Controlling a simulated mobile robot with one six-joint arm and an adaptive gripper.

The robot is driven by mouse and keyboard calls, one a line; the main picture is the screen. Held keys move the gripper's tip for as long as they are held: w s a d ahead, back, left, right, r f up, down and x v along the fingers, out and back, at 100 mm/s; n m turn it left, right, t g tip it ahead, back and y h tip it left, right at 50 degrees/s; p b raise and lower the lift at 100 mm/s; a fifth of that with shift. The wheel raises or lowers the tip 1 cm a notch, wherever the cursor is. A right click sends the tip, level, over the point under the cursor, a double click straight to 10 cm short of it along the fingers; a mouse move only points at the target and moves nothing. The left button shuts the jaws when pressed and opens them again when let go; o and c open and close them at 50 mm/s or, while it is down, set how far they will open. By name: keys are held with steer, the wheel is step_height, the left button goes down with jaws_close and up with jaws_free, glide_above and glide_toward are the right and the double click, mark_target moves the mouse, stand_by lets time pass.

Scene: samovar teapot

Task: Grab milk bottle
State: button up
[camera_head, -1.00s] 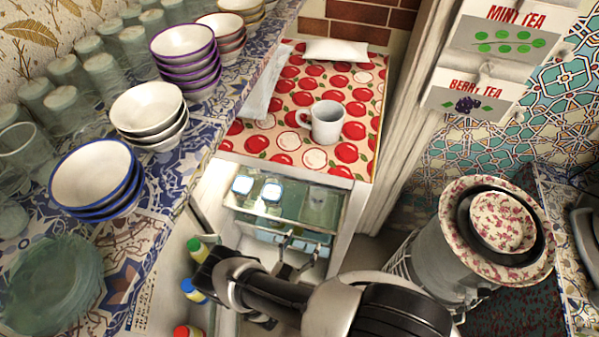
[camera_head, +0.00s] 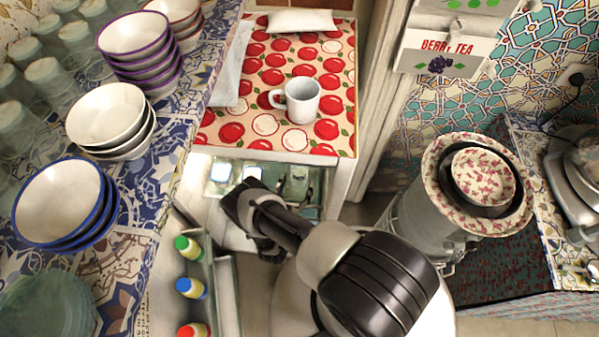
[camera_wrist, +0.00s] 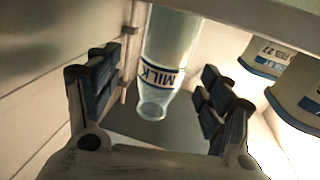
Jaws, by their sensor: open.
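The fingers are spread wide, with visible gaps on both sides of the bottle, and hold nothing. In the head view my arm reaches into the open fridge (camera_head: 342,185) below the apple-patterned counter, and my gripper is hidden there.
White tubs with blue labels (camera_wrist: 262,58) stand right of the bottle in the wrist view. Bottles with green, blue and red caps (camera_head: 190,288) sit in the fridge door. A white mug (camera_head: 299,100) stands on the counter above. Stacked bowls (camera_head: 62,203) fill the left counter.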

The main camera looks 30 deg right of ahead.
mark_target(297, 180)
steer(key=x, duration=0.2)
steer(key=f+x, duration=0.1)
steer(key=x, duration=0.1)
steer(key=shift+w+d+b, duration=0.1)
steer(key=shift+w+b, duration=0.2)
steer(key=shift+w, duration=0.15)
steer(key=shift+w+d, duration=0.3)
steer(key=shift+w, duration=0.1)
steer(key=shift+c, duration=0.5)
steer(key=shift+r, duration=0.1)
steer(key=c, duration=1.3)
